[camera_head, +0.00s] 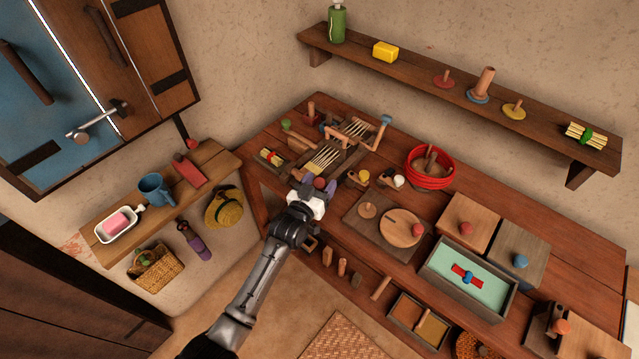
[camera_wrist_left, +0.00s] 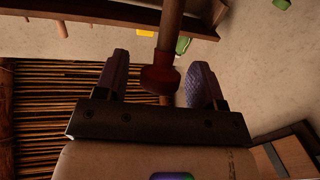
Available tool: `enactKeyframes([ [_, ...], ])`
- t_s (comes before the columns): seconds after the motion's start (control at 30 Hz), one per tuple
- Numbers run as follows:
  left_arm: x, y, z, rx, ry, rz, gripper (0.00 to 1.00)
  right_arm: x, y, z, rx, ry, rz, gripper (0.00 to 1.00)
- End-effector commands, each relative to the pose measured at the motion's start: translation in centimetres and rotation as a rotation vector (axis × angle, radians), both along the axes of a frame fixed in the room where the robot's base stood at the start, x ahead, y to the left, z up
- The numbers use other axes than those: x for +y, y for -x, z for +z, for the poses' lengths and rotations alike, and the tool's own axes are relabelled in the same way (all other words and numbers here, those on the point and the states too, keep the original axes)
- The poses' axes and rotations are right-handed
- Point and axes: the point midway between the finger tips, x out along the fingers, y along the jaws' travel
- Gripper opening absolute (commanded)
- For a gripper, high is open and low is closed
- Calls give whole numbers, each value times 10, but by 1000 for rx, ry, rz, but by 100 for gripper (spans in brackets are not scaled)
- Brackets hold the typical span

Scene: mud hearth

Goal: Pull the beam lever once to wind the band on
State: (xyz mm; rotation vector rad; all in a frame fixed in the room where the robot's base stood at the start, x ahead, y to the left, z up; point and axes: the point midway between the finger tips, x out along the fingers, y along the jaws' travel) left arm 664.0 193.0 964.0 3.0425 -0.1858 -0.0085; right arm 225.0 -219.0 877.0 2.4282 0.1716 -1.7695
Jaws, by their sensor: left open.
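A small wooden band loom (camera_head: 323,158) with pale threads stands at the back left of the table. My left gripper (camera_head: 321,188) is at the table's front edge, just in front of the loom. It also shows in the left wrist view (camera_wrist_left: 158,85), where its two fingers are open. A wooden rod with a dark red knob (camera_wrist_left: 159,79), which looks like the beam lever, reaches down between the fingers. I cannot tell whether the fingers touch it. In the head view the gripper hides most of that spot. My right gripper is not in view.
The table (camera_head: 445,185) is crowded: a red coiled bowl (camera_head: 430,168), a round wooden lid (camera_head: 401,228) and a green-lined tray (camera_head: 467,272) stand to the right. A wall shelf (camera_head: 190,178) is at the left, with a blue mug (camera_head: 153,188). A long shelf (camera_head: 450,85) hangs above.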

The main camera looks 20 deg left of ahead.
Motion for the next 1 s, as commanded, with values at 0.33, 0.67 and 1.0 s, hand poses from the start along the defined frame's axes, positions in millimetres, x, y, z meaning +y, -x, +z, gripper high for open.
enactKeyframes([
  [0.33, 0, 0, 0, 0, 0, 0, 36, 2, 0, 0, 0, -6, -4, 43],
  [0.67, 0, 0, 0, 0, 0, 0, 4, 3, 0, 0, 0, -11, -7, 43],
  [1.0, 8, 0, 5, 19, -5, 13, 0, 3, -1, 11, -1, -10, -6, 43],
])
